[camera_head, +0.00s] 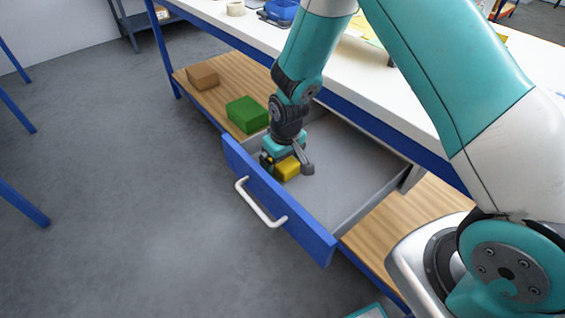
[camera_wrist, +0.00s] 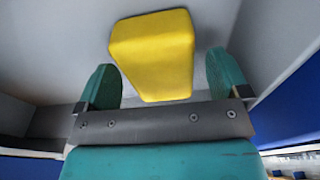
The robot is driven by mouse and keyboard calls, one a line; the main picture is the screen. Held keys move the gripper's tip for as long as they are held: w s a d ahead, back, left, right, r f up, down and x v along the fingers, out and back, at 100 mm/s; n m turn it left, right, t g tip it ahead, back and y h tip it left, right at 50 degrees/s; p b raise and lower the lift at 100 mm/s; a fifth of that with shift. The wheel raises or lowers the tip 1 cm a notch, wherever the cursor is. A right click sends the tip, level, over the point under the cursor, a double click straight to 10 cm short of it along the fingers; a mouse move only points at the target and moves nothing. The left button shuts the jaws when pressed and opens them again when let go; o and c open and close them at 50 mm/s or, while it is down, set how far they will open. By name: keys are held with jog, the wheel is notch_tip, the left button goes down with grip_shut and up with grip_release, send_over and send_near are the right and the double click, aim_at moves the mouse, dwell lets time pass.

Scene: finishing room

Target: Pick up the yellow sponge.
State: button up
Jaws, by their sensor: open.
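The yellow sponge (camera_head: 288,168) lies in the open drawer (camera_head: 345,180), close behind its blue front panel. My gripper (camera_head: 287,165) is lowered into the drawer over the sponge, with its fingers apart. In the wrist view the sponge (camera_wrist: 155,55) shows as a yellow block beyond and between the two teal fingertips of my gripper (camera_wrist: 163,82). A gap shows on each side of it there. I cannot tell how deep the fingers reach beside it. In the head view my gripper hides part of the sponge.
The drawer's blue front with its white handle (camera_head: 260,203) is close to my gripper. A green block (camera_head: 247,114) and a brown block (camera_head: 203,76) lie on the wooden shelf (camera_head: 232,75). The white tabletop (camera_head: 395,85) overhangs the back of the drawer. The rest of the drawer looks empty.

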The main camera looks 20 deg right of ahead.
jog(key=shift+f, duration=0.2)
jog(key=c, duration=1)
jog(key=shift+r, duration=0.15)
notch_tip(320, 180, up, 20)
jog(key=shift+f+p, duration=0.1)
jog(key=shift+p, duration=0.45)
